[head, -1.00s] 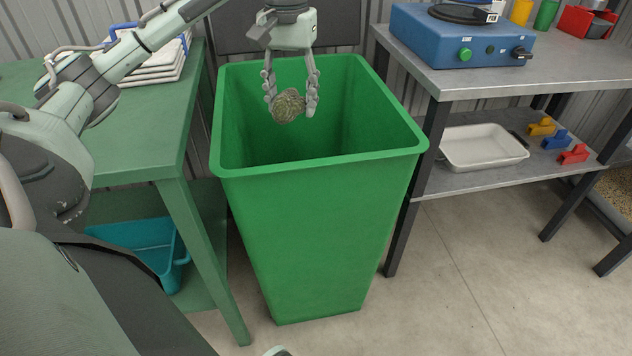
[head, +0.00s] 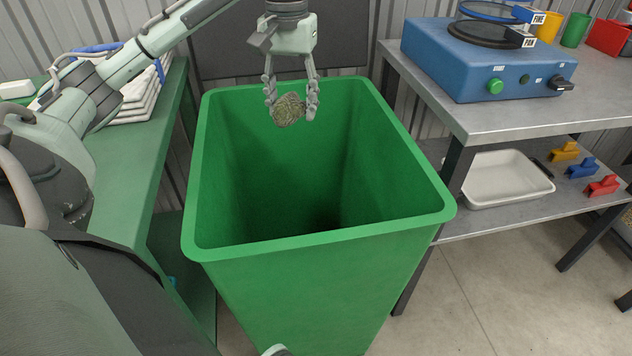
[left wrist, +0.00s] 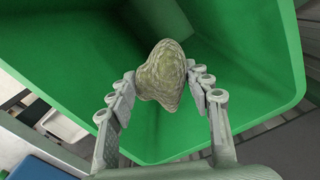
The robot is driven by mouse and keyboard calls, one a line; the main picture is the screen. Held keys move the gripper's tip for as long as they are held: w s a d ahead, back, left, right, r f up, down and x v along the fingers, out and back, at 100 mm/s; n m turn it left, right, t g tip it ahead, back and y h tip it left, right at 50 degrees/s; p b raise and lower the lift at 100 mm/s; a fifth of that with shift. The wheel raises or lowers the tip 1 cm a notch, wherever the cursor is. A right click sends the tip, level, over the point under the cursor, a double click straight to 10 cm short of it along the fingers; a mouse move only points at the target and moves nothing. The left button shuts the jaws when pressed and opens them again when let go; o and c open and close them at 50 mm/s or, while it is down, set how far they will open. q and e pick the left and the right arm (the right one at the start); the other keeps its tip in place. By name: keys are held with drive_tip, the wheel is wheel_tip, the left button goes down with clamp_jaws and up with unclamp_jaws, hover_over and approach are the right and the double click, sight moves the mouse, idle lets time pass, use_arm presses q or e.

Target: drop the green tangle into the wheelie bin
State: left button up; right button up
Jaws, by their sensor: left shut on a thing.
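The green tangle (head: 288,109) is a rough, dull green-brown lump. It also shows in the left wrist view (left wrist: 162,76), between the fingertips. My left gripper (head: 292,106) is shut on it, with one finger on each side, and points down. The wheelie bin (head: 330,238) is a tall, bright green, open-topped bin standing on the floor. The gripper and tangle are over the bin's opening, toward its far rim; the exact height above the rim is hard to tell. The bin's inside shows no other thing.
A green table (head: 130,190) with stacked white trays stands left of the bin. A grey metal bench (head: 480,120) stands close on the right, with a blue device (head: 485,60) on top. A white tray (head: 505,180) and coloured clips lie on its lower shelf.

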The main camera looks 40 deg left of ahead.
use_arm(q)
drive_tip(key=shift+f, duration=2.45)
drive_tip(key=o, duration=1.3)
drive_tip(key=shift+c, duration=0.2)
wheel_tip(320, 180, up, 12)
drive_tip(key=shift+f, duration=0.1)
wheel_tip(320, 180, down, 12)
drive_tip(key=shift+s+r, duration=0.1)
drive_tip(key=shift+r, duration=0.35)
